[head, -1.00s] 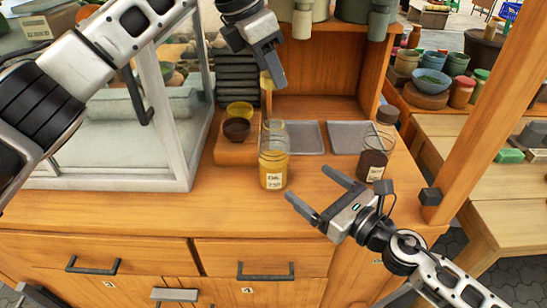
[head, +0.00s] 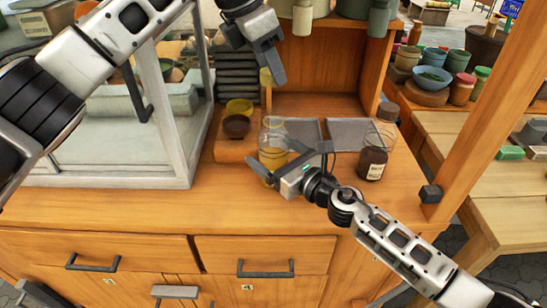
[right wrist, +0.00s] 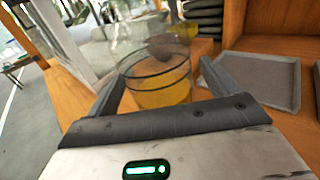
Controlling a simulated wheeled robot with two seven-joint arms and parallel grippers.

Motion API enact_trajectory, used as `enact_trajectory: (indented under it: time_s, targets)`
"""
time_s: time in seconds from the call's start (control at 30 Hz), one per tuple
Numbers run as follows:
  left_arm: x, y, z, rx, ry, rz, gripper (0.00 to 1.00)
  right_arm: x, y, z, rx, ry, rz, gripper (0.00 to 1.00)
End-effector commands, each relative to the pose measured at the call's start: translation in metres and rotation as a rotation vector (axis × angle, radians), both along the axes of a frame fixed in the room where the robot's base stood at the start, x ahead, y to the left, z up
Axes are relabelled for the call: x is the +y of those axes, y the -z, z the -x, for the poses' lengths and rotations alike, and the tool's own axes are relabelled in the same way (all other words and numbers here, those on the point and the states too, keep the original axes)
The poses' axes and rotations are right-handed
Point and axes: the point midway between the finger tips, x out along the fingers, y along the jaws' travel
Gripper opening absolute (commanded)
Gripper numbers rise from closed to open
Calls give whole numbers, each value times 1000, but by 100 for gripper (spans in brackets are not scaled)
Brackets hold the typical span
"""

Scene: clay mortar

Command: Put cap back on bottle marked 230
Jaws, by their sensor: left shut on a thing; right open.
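A clear glass bottle (head: 271,150) with yellow contents stands upright on the wooden counter, left of centre. Its label is hidden behind my right gripper. My right gripper (head: 285,160) is open, with its fingers on either side of this bottle. In the right wrist view the bottle (right wrist: 158,88) shows between the fingers, and its top is uncovered. My left gripper (head: 270,75) is above and behind the bottle, shut on a small yellowish cap (head: 266,77). A second glass bottle (head: 373,157) with dark contents and a pale label stands to the right; its marking is too small to read.
A yellow bowl (head: 239,107) and a dark bowl (head: 236,126) sit on a wooden block behind the bottle. Two grey trays (head: 347,134) lie at the back. A glass case (head: 130,165) stands at the left. The counter's front (head: 160,213) is clear.

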Motion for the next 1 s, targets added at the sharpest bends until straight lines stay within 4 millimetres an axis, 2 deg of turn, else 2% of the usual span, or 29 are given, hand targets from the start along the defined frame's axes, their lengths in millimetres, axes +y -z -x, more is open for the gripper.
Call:
enact_trajectory:
  time_s: [0.23,0.27,0.47,0.5,0.57,0.9,1.0]
  targets:
    - [0,0,0,0,0,0,19,0,0,0,-1,0,0,87]
    - [0,0,0,0,0,0,19,0,0,0,-1,0,0,82]
    - [0,0,0,0,0,0,19,0,0,0,-1,0,-1,26]
    - [0,0,0,0,0,0,19,0,0,0,-1,0,-1,21]
    - [0,2,0,0,0,0,19,0,0,0,-1,0,-1,21]
    - [-2,47,-1,-4,0,10,19,0,0,0,0,0,0,21]
    - [-2,50,-1,-5,1,11,19,0,0,0,0,0,0,21]
